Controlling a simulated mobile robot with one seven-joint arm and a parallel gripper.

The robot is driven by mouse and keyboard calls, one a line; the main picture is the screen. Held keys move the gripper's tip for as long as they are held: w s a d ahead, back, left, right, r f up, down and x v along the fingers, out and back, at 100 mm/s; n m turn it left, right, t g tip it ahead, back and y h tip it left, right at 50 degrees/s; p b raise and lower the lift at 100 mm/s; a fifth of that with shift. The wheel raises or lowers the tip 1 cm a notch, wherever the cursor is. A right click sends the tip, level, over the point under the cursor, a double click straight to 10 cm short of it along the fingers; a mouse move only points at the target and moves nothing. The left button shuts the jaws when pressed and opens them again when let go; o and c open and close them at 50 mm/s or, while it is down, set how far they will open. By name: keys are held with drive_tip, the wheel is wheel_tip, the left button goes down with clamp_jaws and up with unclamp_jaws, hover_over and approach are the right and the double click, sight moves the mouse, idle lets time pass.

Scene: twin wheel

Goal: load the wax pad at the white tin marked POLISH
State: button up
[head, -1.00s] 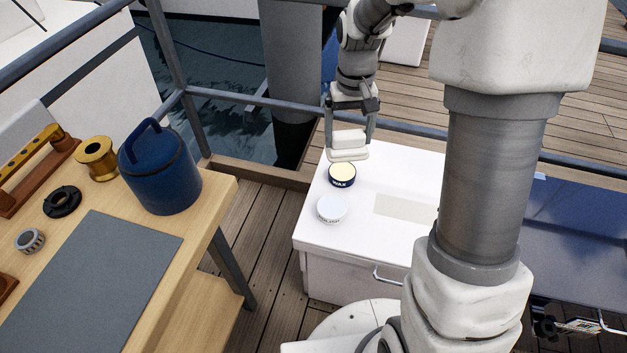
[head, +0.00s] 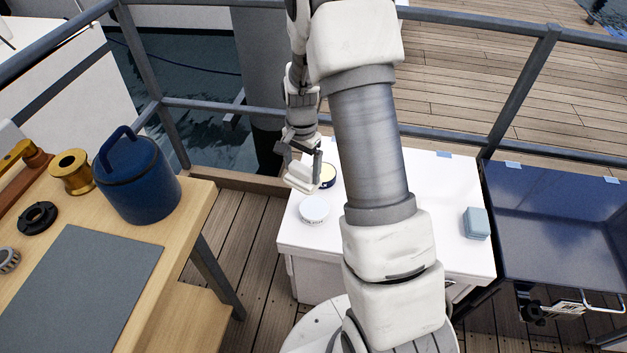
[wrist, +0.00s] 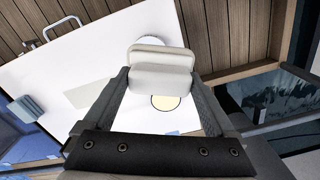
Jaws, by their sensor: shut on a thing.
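The wax pad (head: 297,179), a white block with a rounded handle part, is held in my gripper (head: 300,168). The wrist view shows the pad (wrist: 160,78) between the two fingers of my gripper (wrist: 160,80). The white tin (head: 314,211) stands on the white chest, in front and to the right of the pad; its lettering is too small to read now. In the wrist view the pad partly hides the tin (wrist: 149,42). The dark WAX tin (head: 328,175) with cream contents stands just behind, partly hidden by my gripper.
The white chest top (head: 430,180) also bears a blue block (head: 476,223) at right. A dark blue bin (head: 560,220) stands to its right. A wooden bench (head: 185,225) with a blue canister (head: 137,182) is at left. Railings run behind.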

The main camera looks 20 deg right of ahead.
drive_tip(key=d+f+m, duration=0.2)
drive_tip(key=f+m, duration=0.1)
drive_tip(key=d+f+m, duration=0.1)
drive_tip(key=f, duration=0.1)
drive_tip(key=shift+s+f+m, duration=0.25)
drive_tip(key=shift+s+m, duration=0.05)
drive_tip(key=shift+f+b, duration=2.3)
drive_tip(key=shift+f, duration=0.6)
drive_tip(key=shift+f+b, duration=0.4)
drive_tip(key=shift+f, duration=0.2)
drive_tip(key=shift+r, duration=0.15)
drive_tip(key=shift+r+p, duration=2.6)
drive_tip(key=shift+r, duration=0.85)
